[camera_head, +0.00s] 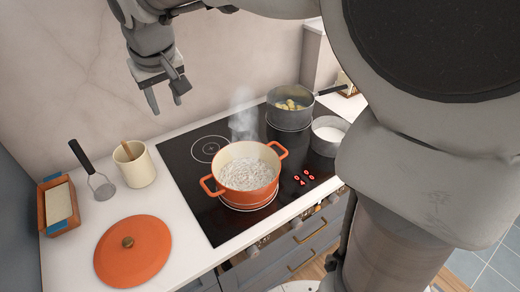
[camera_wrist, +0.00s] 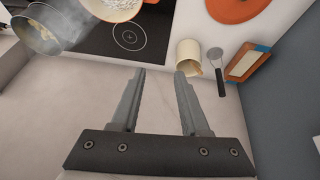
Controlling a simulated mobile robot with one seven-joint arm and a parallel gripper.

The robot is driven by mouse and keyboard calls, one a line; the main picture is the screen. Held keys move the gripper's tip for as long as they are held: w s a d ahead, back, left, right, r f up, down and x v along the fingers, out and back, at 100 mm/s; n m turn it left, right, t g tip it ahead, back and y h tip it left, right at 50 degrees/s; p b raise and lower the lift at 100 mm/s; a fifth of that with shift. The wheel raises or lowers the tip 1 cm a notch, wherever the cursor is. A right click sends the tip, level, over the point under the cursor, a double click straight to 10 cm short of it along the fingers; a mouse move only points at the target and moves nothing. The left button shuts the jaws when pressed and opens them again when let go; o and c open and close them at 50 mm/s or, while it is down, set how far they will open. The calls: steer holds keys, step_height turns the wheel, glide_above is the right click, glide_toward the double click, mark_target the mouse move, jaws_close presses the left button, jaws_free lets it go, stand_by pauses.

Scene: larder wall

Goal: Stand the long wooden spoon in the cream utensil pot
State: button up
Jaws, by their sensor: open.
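The cream utensil pot (camera_head: 140,172) stands upright on the white counter, left of the hob. A short length of brown wooden stick (camera_head: 127,150) shows at its mouth, leaning to the left; the rest is hidden inside, and I cannot tell whether it is the long spoon. The pot also shows in the wrist view (camera_wrist: 186,48), just beyond my right finger. My gripper (camera_head: 166,100) is open and empty, in the air above and behind the pot, near the wall. Both fingers show in the wrist view (camera_wrist: 159,76).
An orange pot (camera_head: 219,185) of white, steaming food and a grey pan (camera_head: 289,118) stand on the black hob. A smaller pan (camera_head: 328,148) is at the right.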

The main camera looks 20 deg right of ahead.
steer(key=s+d+f+m, duration=0.1)
steer(key=s+d, duration=0.6)
steer(key=s, duration=0.4)
steer(key=s+d+f+m, duration=0.2)
steer(key=s+d, duration=0.5)
steer(key=s, duration=0.3)
steer(key=shift+s+d+f+t, duration=0.15)
steer(key=shift+s+f+t, duration=0.05)
steer(key=shift+s+t, duration=0.15)
